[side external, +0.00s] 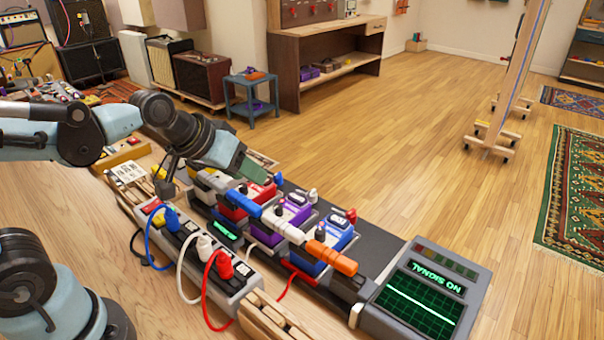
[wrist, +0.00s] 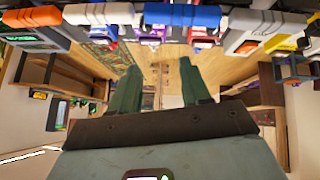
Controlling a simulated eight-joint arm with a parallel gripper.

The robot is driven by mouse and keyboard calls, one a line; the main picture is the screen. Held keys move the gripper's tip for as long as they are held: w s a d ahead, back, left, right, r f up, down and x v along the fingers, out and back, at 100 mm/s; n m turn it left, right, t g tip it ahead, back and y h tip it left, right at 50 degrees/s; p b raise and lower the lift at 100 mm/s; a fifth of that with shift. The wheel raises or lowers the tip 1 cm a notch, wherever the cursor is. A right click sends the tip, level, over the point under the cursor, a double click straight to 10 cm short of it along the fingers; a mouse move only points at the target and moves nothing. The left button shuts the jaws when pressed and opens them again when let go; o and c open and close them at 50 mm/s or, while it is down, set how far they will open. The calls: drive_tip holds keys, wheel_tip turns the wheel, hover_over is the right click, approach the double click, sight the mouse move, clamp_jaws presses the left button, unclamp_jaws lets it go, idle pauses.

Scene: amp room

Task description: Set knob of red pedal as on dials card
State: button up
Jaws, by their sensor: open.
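The red pedal (side external: 262,188) stands in the row of pedals on the dark board in the side external view, with a blue patch plug at its near side. My gripper (side external: 238,166) hangs just above and to the left of it, and its green fingers and wrist hide part of the pedal and its neighbour. In the wrist view the two green fingers of my gripper (wrist: 158,75) stand apart with nothing between them. I cannot make out the red pedal's knob setting. A small white card (side external: 127,172) with dark marks stands left of the pedals; its marks are too small to read, and I cannot tell whether it is the dials card.
A purple pedal (side external: 292,212) and a blue pedal (side external: 330,238) stand right of the red one, with patch plugs between. In front lies a power strip (side external: 190,247) with blue, white and red plugs and loose cables. A screen unit (side external: 425,292) reads "NO SIGNAL".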

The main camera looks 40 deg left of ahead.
drive_tip(key=w+d+n, duration=0.1)
drive_tip(key=w, duration=0.2)
drive_tip(key=w+f+n+h, duration=0.1)
drive_tip(key=w, duration=0.2)
drive_tip(key=w+d+n+t, duration=0.1)
drive_tip(key=w, duration=0.2)
drive_tip(key=shift+w+d+f+h, duration=0.2)
drive_tip(key=shift+w+d+h, duration=0.05)
drive_tip(key=shift+d+h, duration=0.15)
drive_tip(key=shift+w+f+n, duration=0.15)
drive_tip(key=shift+f+n, duration=0.1)
drive_tip(key=shift+n, duration=0.05)
drive_tip(key=shift+f, duration=0.75)
drive_tip(key=shift+r, duration=2.9)
drive_tip(key=m+g+y, duration=0.3)
drive_tip(key=m+g, duration=0.1)
drive_tip(key=g, duration=0.5)
approach(243, 185)
wheel_tip(243, 185, down, 9)
drive_tip(key=shift+a+r, duration=0.1)
